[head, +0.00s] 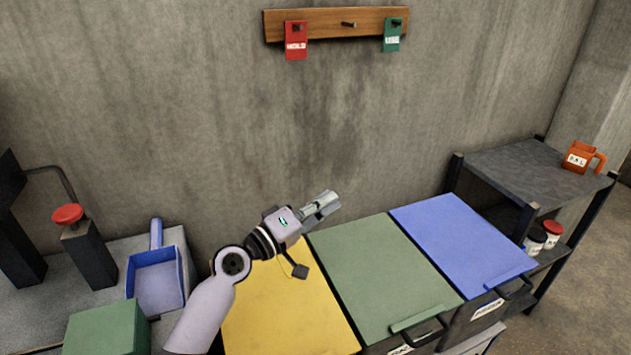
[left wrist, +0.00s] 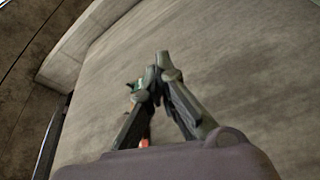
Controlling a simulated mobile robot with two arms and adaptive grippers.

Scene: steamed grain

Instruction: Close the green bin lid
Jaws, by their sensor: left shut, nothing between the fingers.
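The green bin lid (head: 385,275) lies flat between the yellow and blue lids in the head view, with a handle (head: 420,327) at its front edge. It looks closed. My left gripper (head: 330,200) is above the back of the bins, near the far edge of the green lid, and points to the upper right. Its fingers are shut and empty; in the left wrist view the fingertips (left wrist: 163,62) meet in front of the wall. My right gripper is in neither view.
The yellow lid (head: 285,310) lies left of the green one, and the blue lid (head: 462,238) right of it. A blue dustpan (head: 156,280) and a green box (head: 107,328) are at left. A dark shelf (head: 530,165) with an orange mug (head: 579,158) stands at right.

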